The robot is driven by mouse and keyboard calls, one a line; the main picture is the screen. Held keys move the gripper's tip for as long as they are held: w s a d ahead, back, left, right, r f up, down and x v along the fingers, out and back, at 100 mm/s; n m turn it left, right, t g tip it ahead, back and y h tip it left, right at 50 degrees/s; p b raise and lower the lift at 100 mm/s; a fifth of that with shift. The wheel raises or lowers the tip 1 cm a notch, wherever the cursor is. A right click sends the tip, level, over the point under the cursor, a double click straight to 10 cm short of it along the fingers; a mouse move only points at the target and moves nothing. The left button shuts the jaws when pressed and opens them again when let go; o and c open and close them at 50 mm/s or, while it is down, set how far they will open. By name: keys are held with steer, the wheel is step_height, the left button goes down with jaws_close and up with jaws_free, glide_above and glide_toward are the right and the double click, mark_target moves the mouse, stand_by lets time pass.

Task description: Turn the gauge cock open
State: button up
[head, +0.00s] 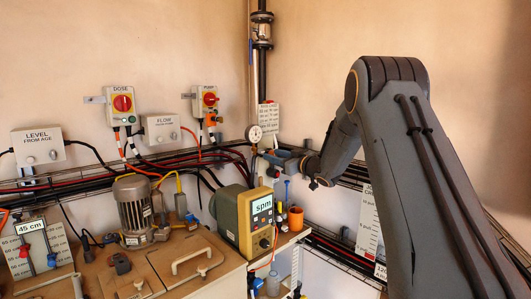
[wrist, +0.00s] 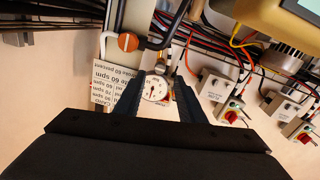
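The round white pressure gauge (head: 254,133) stands on a pipe near the wall corner in the head view. In the wrist view, which is turned over, the gauge dial (wrist: 155,89) lies between my finger lines. A small dark fitting (wrist: 160,68) shows beside the dial, close to the fingertips; I cannot clearly make out the cock's handle or its angle. My gripper (head: 278,156) is just right of and slightly below the gauge in the head view. In the wrist view my gripper (wrist: 160,75) has its two fingers apart, with no object visibly clamped.
A yellow-green pump with an "spm" display (head: 262,205) stands below left of the gripper. An orange cup-like item (head: 295,217) is on the bench. Cables (head: 215,152) run along the wall behind. A printed label (wrist: 105,82) hangs beside the gauge.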

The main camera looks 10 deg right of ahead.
mark_target(263, 152)
steer(key=p+x, duration=0.1)
steer(key=x, duration=0.4)
steer(key=shift+w+a, duration=0.2)
steer(key=shift+w, duration=0.15)
steer(key=shift+c, duration=0.2)
jaws_close()
